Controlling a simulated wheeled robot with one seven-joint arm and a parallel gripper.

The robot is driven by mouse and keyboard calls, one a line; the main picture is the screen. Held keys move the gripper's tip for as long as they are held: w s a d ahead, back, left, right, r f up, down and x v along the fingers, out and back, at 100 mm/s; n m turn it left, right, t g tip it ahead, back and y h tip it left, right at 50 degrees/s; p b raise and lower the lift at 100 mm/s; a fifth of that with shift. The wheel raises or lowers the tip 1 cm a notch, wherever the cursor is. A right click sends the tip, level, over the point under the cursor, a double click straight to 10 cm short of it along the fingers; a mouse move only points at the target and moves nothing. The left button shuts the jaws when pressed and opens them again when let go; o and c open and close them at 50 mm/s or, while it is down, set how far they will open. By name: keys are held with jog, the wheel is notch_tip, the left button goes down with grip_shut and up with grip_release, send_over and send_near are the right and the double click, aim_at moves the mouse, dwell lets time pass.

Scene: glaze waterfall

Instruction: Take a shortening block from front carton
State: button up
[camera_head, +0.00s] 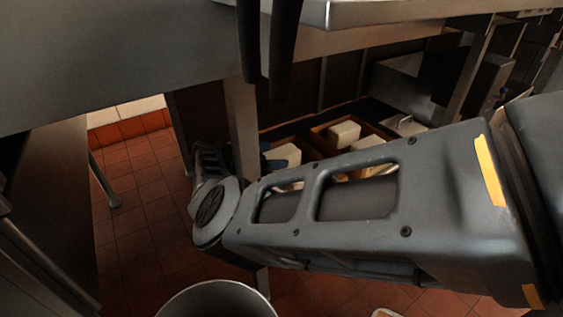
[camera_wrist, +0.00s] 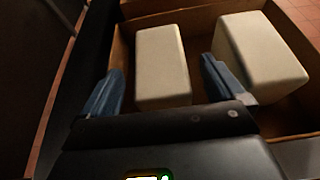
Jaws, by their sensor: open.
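In the wrist view, a brown carton (camera_wrist: 122,45) holds two pale shortening blocks. The left block (camera_wrist: 162,62) lies between my open blue fingers, with a visible gap on either side. The right block (camera_wrist: 262,55) lies just right of my right finger. My gripper (camera_wrist: 163,78) is open and empty, above the carton. Whether its tips reach below the block tops is unclear. In the head view, my arm hides most of this carton. A pale block (camera_head: 285,153) shows past the arm there, beside a blue part of my gripper.
Another open carton (camera_head: 318,140) with a pale block (camera_head: 343,133) stands behind, in the head view. A metal table (camera_head: 130,65) overhangs the area, and a table leg (camera_head: 241,130) stands close to my arm. A round metal bin (camera_head: 215,298) stands in front.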

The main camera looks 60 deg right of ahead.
jog(key=shift+c, duration=0.4)
jog(key=shift+r, duration=0.1)
jog(key=c, duration=1.3)
